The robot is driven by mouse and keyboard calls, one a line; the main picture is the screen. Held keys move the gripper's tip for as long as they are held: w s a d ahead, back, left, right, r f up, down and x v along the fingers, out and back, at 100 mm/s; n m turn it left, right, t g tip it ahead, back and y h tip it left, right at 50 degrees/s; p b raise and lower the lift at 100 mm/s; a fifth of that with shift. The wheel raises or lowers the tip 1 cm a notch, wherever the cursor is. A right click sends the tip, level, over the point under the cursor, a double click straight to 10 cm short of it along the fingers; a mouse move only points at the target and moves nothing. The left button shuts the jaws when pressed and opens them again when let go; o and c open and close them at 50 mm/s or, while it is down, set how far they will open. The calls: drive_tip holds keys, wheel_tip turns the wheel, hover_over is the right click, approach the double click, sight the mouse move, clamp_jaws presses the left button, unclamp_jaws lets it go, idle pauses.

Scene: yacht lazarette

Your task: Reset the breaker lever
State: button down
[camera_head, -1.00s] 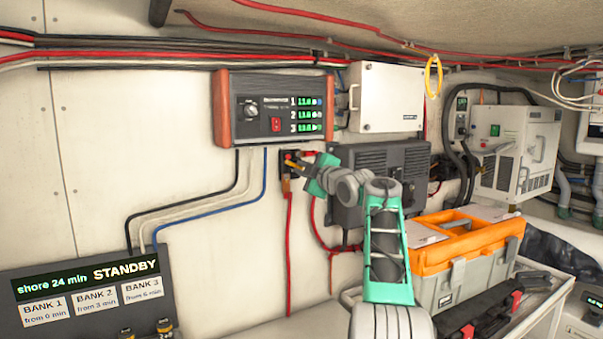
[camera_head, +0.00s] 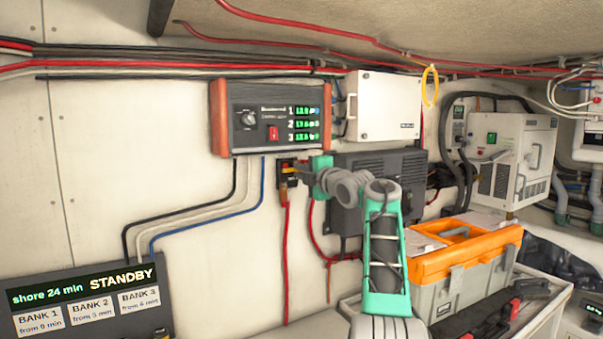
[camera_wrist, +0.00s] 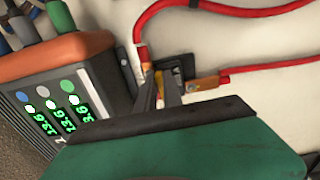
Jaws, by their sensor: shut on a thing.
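The breaker is a small dark block (camera_head: 284,178) on the white wall, below the right part of the charger panel, with red cables at it. My gripper (camera_head: 294,169) reaches it from the right. In the wrist view the two dark fingers of my gripper (camera_wrist: 168,90) point into the breaker's dark housing (camera_wrist: 183,68). A yellow lever (camera_wrist: 154,92) shows at the fingers, and they are shut on it. The fingers hide much of the lever and the breaker face, so I cannot tell its exact position.
The charger panel (camera_head: 240,122) with green readouts is close above the breaker. A dark finned box (camera_head: 385,170) is behind my arm. Red cables (camera_head: 286,250) hang below the breaker. An orange-lidded toolbox (camera_head: 455,275) stands at lower right. The wall at left is mostly clear.

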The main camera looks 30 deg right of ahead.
drive_tip(key=c, duration=1.5)
unclamp_jaws()
drive_tip(key=shift+s+f+b, duration=0.1)
drive_tip(key=shift+s+b, duration=0.2)
drive_tip(key=shift+b, duration=0.05)
drive_tip(key=s+b, duration=0.1)
drive_tip(key=s, duration=0.1)
drive_tip(key=s+b, duration=0.1)
drive_tip(key=s, duration=0.1)
drive_tip(key=s+b, duration=0.2)
drive_tip(key=s, duration=0.1)
drive_tip(key=shift+s+a, duration=0.1)
drive_tip(key=shift+a, duration=0.15)
